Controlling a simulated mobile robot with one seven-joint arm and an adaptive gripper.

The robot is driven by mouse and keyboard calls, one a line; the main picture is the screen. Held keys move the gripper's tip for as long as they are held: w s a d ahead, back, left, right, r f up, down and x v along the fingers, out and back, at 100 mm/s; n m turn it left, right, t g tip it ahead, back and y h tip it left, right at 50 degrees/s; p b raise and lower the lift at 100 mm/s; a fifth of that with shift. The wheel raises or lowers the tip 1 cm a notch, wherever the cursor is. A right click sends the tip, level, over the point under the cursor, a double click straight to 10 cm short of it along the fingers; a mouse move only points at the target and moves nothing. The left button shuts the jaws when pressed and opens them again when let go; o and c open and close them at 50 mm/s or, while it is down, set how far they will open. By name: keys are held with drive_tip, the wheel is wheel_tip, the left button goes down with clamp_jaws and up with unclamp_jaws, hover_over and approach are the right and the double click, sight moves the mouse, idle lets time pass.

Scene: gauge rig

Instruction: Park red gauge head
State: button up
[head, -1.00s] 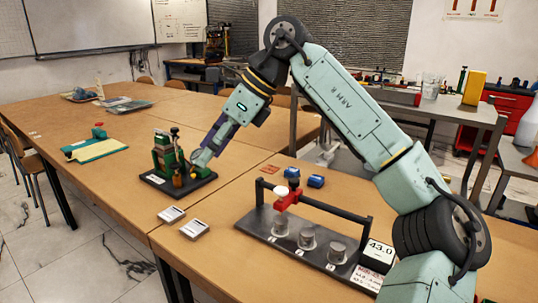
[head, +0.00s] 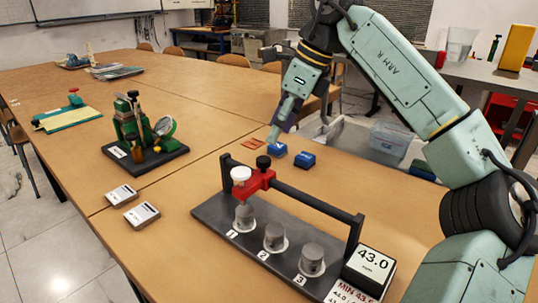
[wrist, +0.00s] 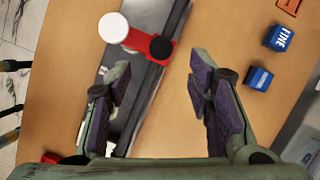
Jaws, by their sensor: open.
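The red gauge head (head: 260,181) sits on the black rail (head: 318,205) near its left end, close to the block marked 1. It carries a white round cap (head: 240,174) and a black knob (head: 263,162). In the wrist view the red head (wrist: 148,42) lies beyond my fingertips, with the white cap (wrist: 113,27) to its left. My gripper (wrist: 158,78) is open and empty, its purple-padded fingers apart. In the head view my gripper (head: 275,132) is behind the rig, near two blue blocks, with its fingers hard to make out.
Three metal blocks stand on the dark base plate (head: 215,217); a display (head: 370,268) reads 43.0. Two blue blocks (head: 304,160) lie behind the rail. A green fixture (head: 135,125) and two small grey boxes (head: 141,214) are to the left. Bare table lies between.

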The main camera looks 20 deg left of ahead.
sight(263, 159)
drive_tip(key=x, duration=0.8)
clamp_jaws()
idle(0.5)
